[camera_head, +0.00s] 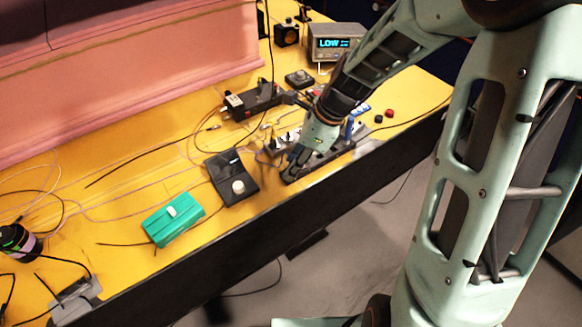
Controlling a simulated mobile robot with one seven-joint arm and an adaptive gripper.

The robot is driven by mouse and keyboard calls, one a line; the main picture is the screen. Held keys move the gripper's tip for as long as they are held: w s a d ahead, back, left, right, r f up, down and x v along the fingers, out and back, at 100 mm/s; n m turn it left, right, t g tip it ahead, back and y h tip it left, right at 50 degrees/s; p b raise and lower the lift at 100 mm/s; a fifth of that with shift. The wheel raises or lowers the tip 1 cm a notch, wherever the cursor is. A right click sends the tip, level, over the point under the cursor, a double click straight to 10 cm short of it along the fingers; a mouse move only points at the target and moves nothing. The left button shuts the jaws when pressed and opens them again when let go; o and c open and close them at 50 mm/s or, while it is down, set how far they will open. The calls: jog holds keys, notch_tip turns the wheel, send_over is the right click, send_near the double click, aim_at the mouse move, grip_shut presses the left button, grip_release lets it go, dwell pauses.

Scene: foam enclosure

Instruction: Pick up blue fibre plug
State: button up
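My arm reaches down from the upper right to the yellow table. My gripper (294,163) is low over the table's front edge, at the left end of a dark strip-like device (322,160). The gripper is small and dark against this device, so I cannot tell whether its fingers are open or shut, or whether anything is between them. A small blue upright piece (349,128) shows just right of my wrist and may be the blue fibre plug. A flatter blue item (362,109) lies behind it. My wrist hides part of the device.
On the yellow table (125,262) are a teal box (173,220), a black box with a pale knob (232,177), a black module (252,101) and a display reading LOW (335,43). Thin loose cables cross the left side. A pink foam wall (120,75) stands behind.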

grip_shut()
jog(key=shift+r, duration=0.2)
